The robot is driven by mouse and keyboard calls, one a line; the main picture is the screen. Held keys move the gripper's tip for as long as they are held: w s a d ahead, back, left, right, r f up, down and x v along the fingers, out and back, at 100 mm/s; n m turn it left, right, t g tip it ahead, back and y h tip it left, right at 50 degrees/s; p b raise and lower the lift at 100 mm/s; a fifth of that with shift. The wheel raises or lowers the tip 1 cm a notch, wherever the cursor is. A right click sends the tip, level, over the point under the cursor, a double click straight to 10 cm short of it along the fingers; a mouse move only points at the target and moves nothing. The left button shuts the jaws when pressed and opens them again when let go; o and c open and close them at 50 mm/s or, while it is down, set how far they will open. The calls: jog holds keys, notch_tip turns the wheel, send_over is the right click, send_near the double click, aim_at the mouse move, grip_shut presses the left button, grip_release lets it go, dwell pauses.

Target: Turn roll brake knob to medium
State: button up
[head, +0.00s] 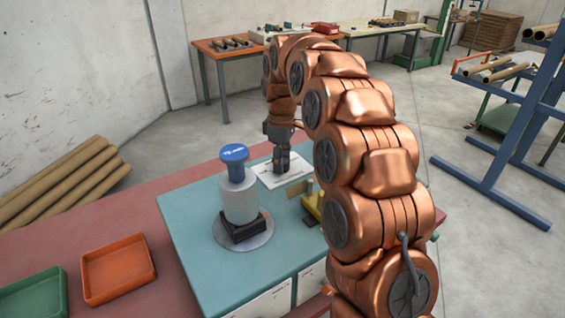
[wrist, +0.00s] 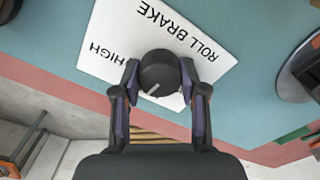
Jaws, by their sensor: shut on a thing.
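The roll brake knob (wrist: 160,70) is a dark round knob with a short white pointer line at its lower left in the wrist view. It stands on a white plate (wrist: 118,42) lettered ROLL BRAKE and HIGH, which appear upside down; other lettering is hidden. My gripper (wrist: 160,82) has a finger on each side of the knob and is shut on it. In the head view my gripper (head: 281,168) points down over the white plate (head: 296,172) on the teal machine top, and the knob is hidden by the fingers.
A white roll on a spindle with a blue cap (head: 236,152) stands left of my gripper. A yellow part (head: 311,207) lies close on the right, partly behind my arm. Orange (head: 118,270) and green (head: 35,296) trays sit at the lower left.

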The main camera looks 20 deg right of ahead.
jog(key=shift+n, duration=0.6)
jog(key=o, duration=1.1)
jog(key=shift+w+r, duration=0.1)
jog(key=shift+r, duration=3.65)
